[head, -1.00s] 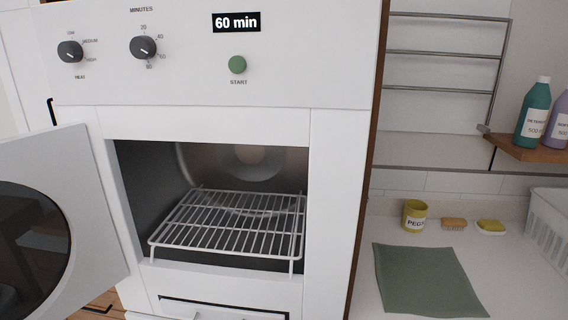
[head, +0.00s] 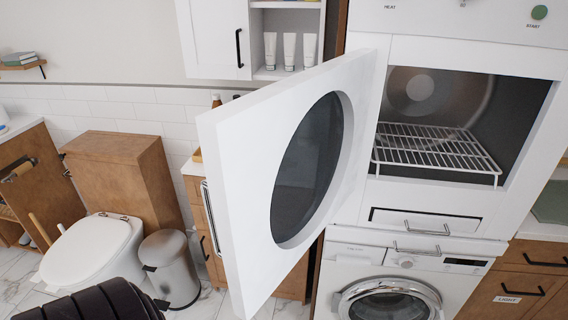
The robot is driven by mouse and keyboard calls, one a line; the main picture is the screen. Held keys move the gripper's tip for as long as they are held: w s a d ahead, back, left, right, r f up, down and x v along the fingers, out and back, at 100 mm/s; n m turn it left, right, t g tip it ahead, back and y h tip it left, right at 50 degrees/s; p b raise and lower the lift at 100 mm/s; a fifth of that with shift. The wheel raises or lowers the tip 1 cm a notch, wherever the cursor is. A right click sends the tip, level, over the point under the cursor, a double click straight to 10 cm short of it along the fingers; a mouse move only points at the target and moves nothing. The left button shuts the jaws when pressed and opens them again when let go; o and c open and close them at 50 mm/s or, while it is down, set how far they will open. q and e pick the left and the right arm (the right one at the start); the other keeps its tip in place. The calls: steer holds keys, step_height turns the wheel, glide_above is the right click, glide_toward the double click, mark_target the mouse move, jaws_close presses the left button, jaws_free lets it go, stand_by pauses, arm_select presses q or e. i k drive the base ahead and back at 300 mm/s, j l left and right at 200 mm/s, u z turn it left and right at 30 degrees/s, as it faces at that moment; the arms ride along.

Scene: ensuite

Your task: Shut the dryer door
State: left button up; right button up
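The dryer (head: 395,210) is a white cabinet at the right of the head view, with a dark square opening. A white wire rack (head: 435,146) stands inside it. The dryer door (head: 240,160) is white with a dark oval window (head: 307,165). It is hinged on the opening's left side and stands wide open, swung out toward me. Neither of my grippers shows. A black ribbed part of my own arm is at the bottom left, and its gripper is out of frame.
A washing machine (head: 392,285) is below the dryer. Left of the door are a steel bin (head: 172,268), a white toilet (head: 95,250) and wooden cabinets (head: 118,178). A wall cabinet (head: 215,38) hangs behind the door. Some tiled floor by the bin is clear.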

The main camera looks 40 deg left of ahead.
mark_target(282, 158)
steer(key=j+z, duration=0.15)
steer(key=j, duration=0.55)
steer(key=k+j+z, duration=0.2)
steer(key=j, duration=0.5)
steer(key=i+j, duration=0.1)
steer(key=j, duration=0.2)
steer(key=i+j, duration=0.25)
steer(key=j, duration=0.3)
